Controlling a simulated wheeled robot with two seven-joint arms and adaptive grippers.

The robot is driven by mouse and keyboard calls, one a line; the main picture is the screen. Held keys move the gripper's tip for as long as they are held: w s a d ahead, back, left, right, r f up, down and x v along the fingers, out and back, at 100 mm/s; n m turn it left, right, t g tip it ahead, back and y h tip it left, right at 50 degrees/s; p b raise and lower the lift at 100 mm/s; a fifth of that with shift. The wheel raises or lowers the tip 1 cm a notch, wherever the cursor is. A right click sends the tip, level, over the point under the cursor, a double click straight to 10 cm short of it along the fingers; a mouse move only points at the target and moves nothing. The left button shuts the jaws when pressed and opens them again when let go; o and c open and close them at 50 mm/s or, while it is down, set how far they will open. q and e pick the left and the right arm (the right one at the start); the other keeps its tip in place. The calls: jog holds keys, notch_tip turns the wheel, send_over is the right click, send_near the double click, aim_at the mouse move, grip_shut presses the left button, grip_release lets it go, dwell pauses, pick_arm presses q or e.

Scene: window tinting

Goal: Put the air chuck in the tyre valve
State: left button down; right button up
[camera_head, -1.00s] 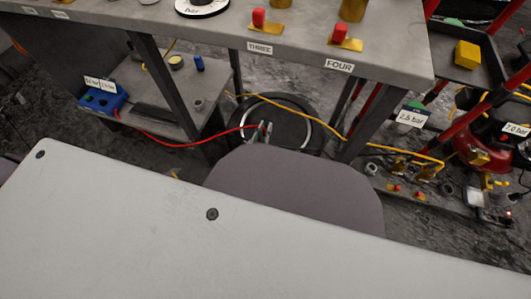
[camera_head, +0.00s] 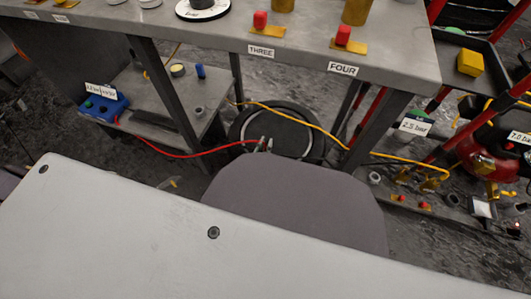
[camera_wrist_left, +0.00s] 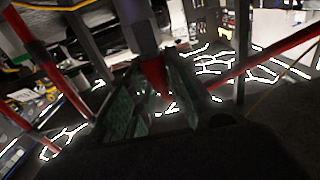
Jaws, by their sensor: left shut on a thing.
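A black round tyre (camera_head: 245,122) with a pale ring lies low behind the grey bench, partly hidden by the rounded grey front of my own body. My left gripper (camera_head: 264,145) shows small at the tyre's near side, just past that edge. A red hose (camera_head: 190,156) runs to it from the left. In the left wrist view, my left gripper (camera_wrist_left: 150,105) is shut on a red piece (camera_wrist_left: 154,76), which looks like the air chuck; its tip is not clear. I cannot make out the tyre valve. My right gripper is not in view.
A bench (camera_head: 210,40) with labels THREE and FOUR stands ahead, its legs beside the tyre. A blue box (camera_head: 104,106) sits on a low shelf at left. A yellow hose (camera_head: 300,112) crosses over the tyre. Red-framed equipment (camera_head: 485,155) stands at right.

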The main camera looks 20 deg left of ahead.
aim_at(265, 153)
pick_arm(q)
jog(key=shift+f, duration=0.25)
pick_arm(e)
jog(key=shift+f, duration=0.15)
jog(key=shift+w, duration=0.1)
pick_arm(q)
jog(key=shift+f, duration=0.35)
jog(key=shift+f+b, duration=0.6)
jog(key=shift+f, duration=0.85)
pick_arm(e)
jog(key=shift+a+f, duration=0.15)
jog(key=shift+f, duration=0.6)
pick_arm(q)
jog(key=shift+f, duration=0.1)
